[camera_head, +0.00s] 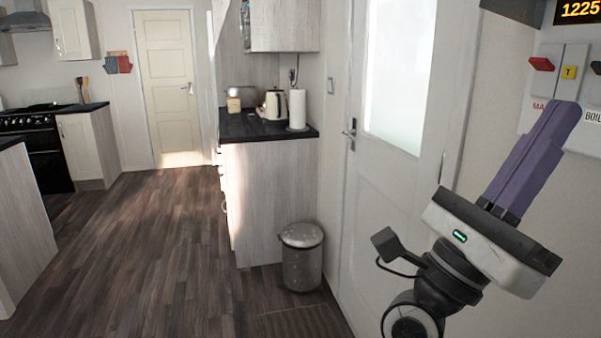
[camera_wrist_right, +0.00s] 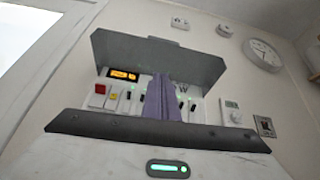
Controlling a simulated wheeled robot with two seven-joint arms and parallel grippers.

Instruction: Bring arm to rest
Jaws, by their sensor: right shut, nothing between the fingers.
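My right gripper (camera_head: 563,115) is raised at the right of the head view, with its purple fingers together and pointing up toward the wall panel. In the right wrist view the fingers (camera_wrist_right: 161,82) show shut and empty in front of the panel. My left gripper is out of view. The switch panel (camera_head: 530,114) is on the wall beside and behind the fingers, partly hidden by them. I cannot tell exactly how far the fingertips are from it.
A red switch (camera_head: 541,64) and a yellow switch (camera_head: 569,72) show above the fingers, under an orange display (camera_head: 580,10). A white door (camera_head: 395,175) with a frosted pane is left of my arm. A bin (camera_head: 302,258) stands by the counter (camera_head: 250,128). The wooden floor (camera_head: 140,250) is clear.

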